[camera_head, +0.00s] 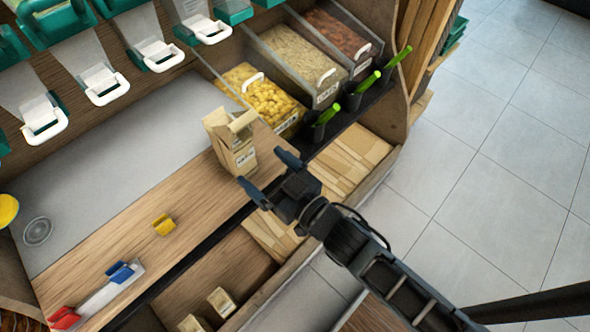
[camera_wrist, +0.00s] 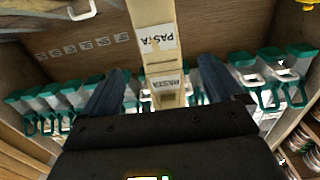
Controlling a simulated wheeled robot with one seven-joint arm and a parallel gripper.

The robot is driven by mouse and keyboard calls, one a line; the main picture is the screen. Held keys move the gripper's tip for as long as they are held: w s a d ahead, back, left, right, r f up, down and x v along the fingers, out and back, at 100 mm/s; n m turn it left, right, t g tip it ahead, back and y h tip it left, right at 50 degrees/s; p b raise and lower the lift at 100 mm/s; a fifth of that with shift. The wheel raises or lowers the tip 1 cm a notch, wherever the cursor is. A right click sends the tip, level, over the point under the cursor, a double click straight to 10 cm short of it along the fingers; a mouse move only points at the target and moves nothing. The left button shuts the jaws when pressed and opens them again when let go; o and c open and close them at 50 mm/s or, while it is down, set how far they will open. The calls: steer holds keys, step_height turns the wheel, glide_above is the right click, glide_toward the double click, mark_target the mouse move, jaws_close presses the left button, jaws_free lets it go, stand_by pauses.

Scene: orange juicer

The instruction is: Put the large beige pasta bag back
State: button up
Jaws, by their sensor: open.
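In the wrist view the bag (camera_wrist: 152,14) shows at the top centre with two labels reading PASTA. My gripper (camera_head: 264,172) is open, its two dark fingers pointing at the bag from the lower right. In the wrist view the gripper (camera_wrist: 160,92) has its fingers spread, with the lower part of the bag showing between them. The head view does not make clear whether either finger touches the bag.
Clear bins of yellow pasta (camera_head: 262,95) and grains (camera_head: 300,65) stand behind the bag, with green-handled scoops (camera_head: 327,114) beside them. A yellow clip (camera_head: 164,225) and a blue clip (camera_head: 121,272) lie on the counter. Flat paper bags (camera_head: 350,160) and small bags (camera_head: 221,302) lie in compartments below.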

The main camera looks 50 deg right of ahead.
steer(key=s+r+g, duration=0.1)
steer(key=s+r, duration=0.3)
steer(key=s, duration=0.5)
steer(key=s+r+g, duration=0.1)
steer(key=s+r, duration=0.3)
steer(key=s, duration=0.6)
steer(key=s+r+g, duration=0.1)
steer(key=s+r, duration=0.4)
steer(key=s, duration=0.4)
steer(key=shift+s, duration=0.3)
steer(key=shift+c, duration=0.4)
